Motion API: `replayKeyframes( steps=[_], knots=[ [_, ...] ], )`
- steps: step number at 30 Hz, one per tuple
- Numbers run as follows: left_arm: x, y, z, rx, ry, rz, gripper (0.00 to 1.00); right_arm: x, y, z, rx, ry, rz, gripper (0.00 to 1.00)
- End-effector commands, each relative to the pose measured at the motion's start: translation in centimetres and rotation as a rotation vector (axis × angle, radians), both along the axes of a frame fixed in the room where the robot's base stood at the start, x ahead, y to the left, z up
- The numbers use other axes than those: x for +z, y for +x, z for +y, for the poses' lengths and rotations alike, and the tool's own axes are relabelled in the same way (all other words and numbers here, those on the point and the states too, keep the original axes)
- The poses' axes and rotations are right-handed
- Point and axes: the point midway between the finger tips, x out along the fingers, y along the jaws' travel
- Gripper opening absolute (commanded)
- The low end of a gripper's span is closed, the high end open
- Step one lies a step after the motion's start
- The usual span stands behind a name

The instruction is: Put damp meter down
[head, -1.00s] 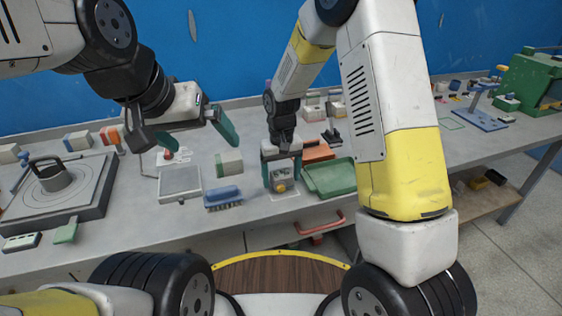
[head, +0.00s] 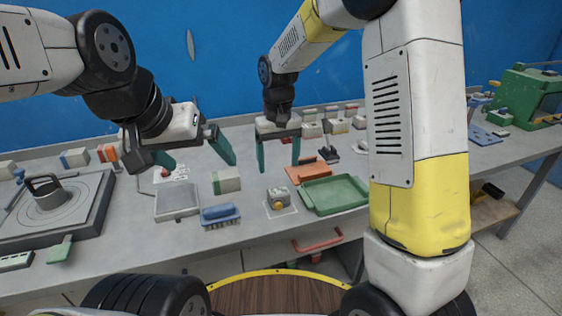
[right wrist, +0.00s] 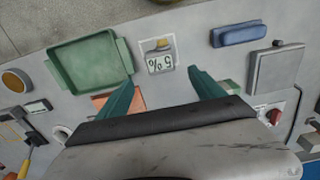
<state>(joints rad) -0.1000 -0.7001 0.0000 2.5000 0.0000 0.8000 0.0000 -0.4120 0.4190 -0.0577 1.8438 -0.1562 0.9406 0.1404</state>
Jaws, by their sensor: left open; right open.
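The damp meter (head: 279,199) is a small grey box with a yellow knob. It stands on a white-marked square on the bench, between the blue brush and the green tray. In the right wrist view the meter (right wrist: 159,60) shows a "5 %" face and lies beyond my fingertips. My right gripper (head: 278,168) is open and empty, above and behind the meter, apart from it. Its two green fingers also show in the right wrist view (right wrist: 161,76). My left gripper (head: 197,160) is open and empty above the bench at left.
A blue brush (head: 220,216) and a grey plate (head: 177,200) lie left. A red handle (head: 318,241) juts from the bench front.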

Motion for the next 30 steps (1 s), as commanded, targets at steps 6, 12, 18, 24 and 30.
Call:
replayKeyframes(
  steps=[6,12,18,24,30],
  knots=[
    [0.0,0.0,0.0,0.0,0.0,0.0,1.0,4.1,-1.7,-2.4,-0.038,0.05,-0.056,0.78],
    [0.0,0.0,0.0,0.0,0.0,0.0,1.0,10.1,-6.8,-7.1,-0.108,0.141,-0.184,0.78],
    [0.0,0.0,0.0,0.0,0.0,0.0,1.0,13.6,-13.1,-10.9,-0.177,0.211,-0.327,0.78],
    [0.0,0.0,0.0,0.0,0.0,0.0,1.0,14.6,-18.3,-12.9,-0.228,0.253,-0.451,0.78],
    [0.0,0.0,0.0,0.0,0.0,0.0,1.0,14.5,-20.5,-13.6,-0.25,0.265,-0.509,0.78]
  ],
)
